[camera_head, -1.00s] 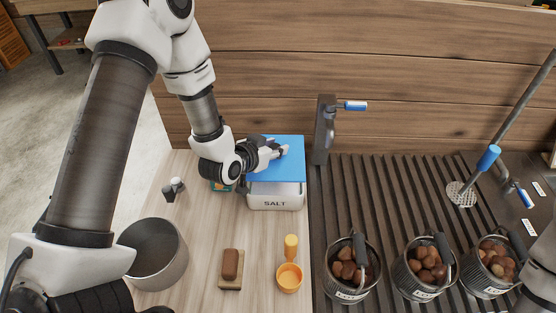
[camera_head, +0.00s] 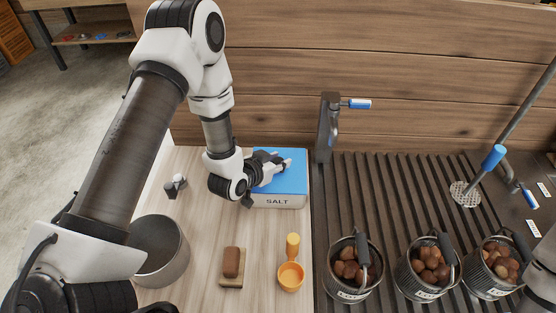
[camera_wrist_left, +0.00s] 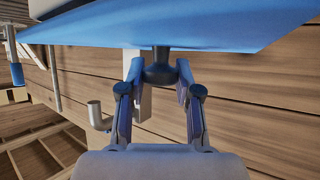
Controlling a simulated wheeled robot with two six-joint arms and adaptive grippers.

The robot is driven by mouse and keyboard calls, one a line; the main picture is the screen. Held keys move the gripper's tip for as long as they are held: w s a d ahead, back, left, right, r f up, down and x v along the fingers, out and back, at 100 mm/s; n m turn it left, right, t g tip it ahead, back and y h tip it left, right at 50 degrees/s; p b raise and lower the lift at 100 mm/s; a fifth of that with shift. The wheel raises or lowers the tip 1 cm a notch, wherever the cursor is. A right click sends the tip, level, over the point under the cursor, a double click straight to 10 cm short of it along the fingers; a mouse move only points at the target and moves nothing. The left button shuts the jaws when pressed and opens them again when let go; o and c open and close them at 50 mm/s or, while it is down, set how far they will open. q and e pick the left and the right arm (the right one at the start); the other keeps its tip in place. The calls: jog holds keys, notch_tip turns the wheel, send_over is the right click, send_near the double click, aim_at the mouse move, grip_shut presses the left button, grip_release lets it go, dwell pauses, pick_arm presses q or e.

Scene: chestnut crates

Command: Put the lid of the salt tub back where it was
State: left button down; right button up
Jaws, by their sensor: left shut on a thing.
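The salt tub (camera_head: 277,202) is a white box marked SALT at the back of the wooden counter. Its blue lid (camera_head: 296,182) lies level over the tub's top and lines up with its sides. I cannot tell whether it is fully seated. My left gripper (camera_head: 284,164) is over the lid, shut on its knob. In the left wrist view, the fingers (camera_wrist_left: 159,90) close around the dark knob (camera_wrist_left: 160,68) of the blue lid (camera_wrist_left: 160,33). My right gripper is out of view.
Metal baskets of chestnuts (camera_head: 353,290) are on the slatted rack at right. A post with a blue handle (camera_head: 329,130) is just right of the tub.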

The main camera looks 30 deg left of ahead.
pick_arm(q)
jog(key=c, duration=0.8)
grip_release()
jog(key=shift+r, duration=0.1)
jog(key=shift+r+p, duration=0.4)
jog(key=shift+s+r, duration=0.1)
jog(key=shift+r, duration=0.3)
jog(key=b+v, duration=0.1)
jog(key=v, duration=0.8)
jog(key=shift+s+f, duration=0.15)
jog(key=shift+s, duration=0.05)
jog(key=p+v, duration=0.2)
jog(key=p, duration=0.2)
jog(key=shift+s+p, duration=0.2)
jog(key=shift+p, duration=0.2)
